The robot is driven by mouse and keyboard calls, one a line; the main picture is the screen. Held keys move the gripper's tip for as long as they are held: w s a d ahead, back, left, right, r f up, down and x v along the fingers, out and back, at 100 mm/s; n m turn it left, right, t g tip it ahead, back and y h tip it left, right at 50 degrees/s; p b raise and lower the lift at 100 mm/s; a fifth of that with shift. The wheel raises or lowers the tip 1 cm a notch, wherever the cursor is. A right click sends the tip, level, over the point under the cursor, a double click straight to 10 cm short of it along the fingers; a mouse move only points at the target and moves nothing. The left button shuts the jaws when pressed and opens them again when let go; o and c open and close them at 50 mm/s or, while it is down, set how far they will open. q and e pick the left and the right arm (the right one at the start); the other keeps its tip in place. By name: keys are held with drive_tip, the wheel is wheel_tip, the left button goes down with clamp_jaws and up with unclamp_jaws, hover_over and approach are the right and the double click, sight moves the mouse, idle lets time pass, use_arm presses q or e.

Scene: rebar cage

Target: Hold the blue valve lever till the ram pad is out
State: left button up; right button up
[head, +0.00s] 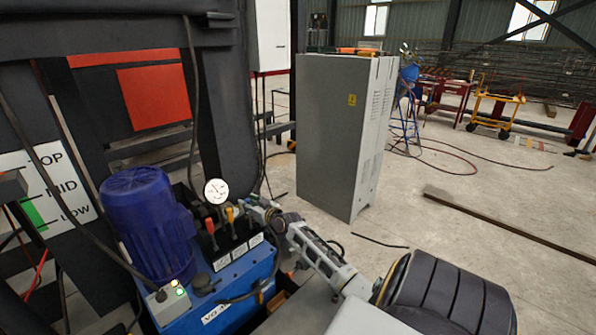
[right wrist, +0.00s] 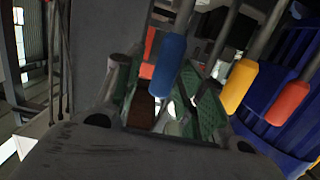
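The blue valve lever (right wrist: 168,65) stands in the right wrist view, its blue grip between the two fingers of my right gripper (right wrist: 168,100). The fingers are apart, with green inner pads, and I see no clear contact with the lever. In the head view my right gripper (head: 262,211) reaches the valve block from the right and hides the blue lever. The yellow lever (head: 230,215) and the red lever (head: 210,227) stand just left of it. I cannot make out the ram pad for certain. My left gripper is not in view.
A blue motor (head: 152,225) and a pressure gauge (head: 215,191) crowd the levers on the blue power unit (head: 228,295). A TOP/MID/LOW sign (head: 62,170) with a green mark is at left. A grey cabinet (head: 325,130) stands behind. The floor at right is mostly clear.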

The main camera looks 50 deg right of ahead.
drive_tip(key=shift+a, duration=0.1)
drive_tip(key=p+v, duration=0.5)
drive_tip(key=v, duration=0.4)
idle(0.4)
drive_tip(key=shift+f, duration=0.15)
idle(0.5)
